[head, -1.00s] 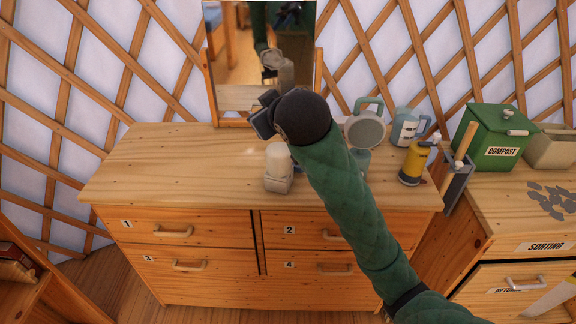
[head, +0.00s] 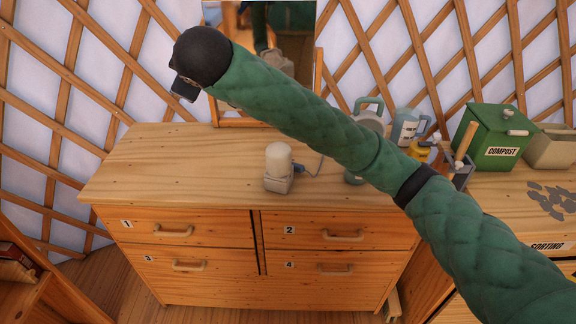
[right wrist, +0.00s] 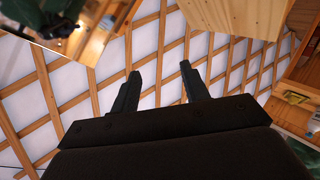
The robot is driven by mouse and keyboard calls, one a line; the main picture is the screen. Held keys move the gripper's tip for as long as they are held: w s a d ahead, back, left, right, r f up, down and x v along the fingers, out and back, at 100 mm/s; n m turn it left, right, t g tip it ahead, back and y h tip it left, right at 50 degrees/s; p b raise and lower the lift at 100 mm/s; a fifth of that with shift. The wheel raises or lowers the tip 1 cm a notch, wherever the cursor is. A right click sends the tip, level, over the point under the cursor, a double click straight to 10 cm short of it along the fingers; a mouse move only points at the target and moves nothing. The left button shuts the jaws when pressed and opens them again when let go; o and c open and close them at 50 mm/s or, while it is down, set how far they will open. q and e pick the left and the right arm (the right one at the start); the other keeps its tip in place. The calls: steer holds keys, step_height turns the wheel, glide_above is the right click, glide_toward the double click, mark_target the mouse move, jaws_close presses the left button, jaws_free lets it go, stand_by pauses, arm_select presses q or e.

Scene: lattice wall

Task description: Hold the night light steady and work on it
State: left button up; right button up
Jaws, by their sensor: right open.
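The night light (head: 279,168) stands upright near the front middle of the dresser top, with a pale rounded cap on a grey-white base. My right gripper (head: 184,90) is raised above the back left of the dresser, in front of the lattice wall, well apart from the night light. In the right wrist view its two fingers (right wrist: 160,85) are spread with nothing between them. My left gripper shows in neither view.
A mirror (head: 300,50) stands at the back of the dresser (head: 150,170). The dresser's left top is clear.

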steer(key=w+a+f+n+h, duration=0.2)
steer(key=w+a, duration=0.1)
steer(key=w, duration=0.1)
steer(key=w+d+f+m+g+h, duration=0.3)
steer(key=w+d+f+g+h, duration=0.3)
steer(key=w+d+f, duration=0.55)
steer(key=w+d+f+m+g+h, duration=0.3)
steer(key=d+f+g, duration=0.2)
steer(key=d+f, duration=0.4)
steer(key=shift+s+d+f+m+g+y, duration=0.35)
steer(key=shift+s+f, duration=0.55)
steer(key=shift+f, duration=0.85)
steer(key=shift+s+d+f+m+g+y, duration=0.2)
steer(key=shift+s+d+f+m+g, duration=0.5)
steer(key=shift+f, duration=1.05)
steer(key=shift+s+d+f+m+g+y, duration=0.15)
steer(key=shift+s+d+f+g+y, duration=0.15)
steer(key=shift+s+f, duration=1.1)
steer(key=shift+w+f, duration=0.35)
steer(key=shift+c, duration=0.3)
jaws_close()
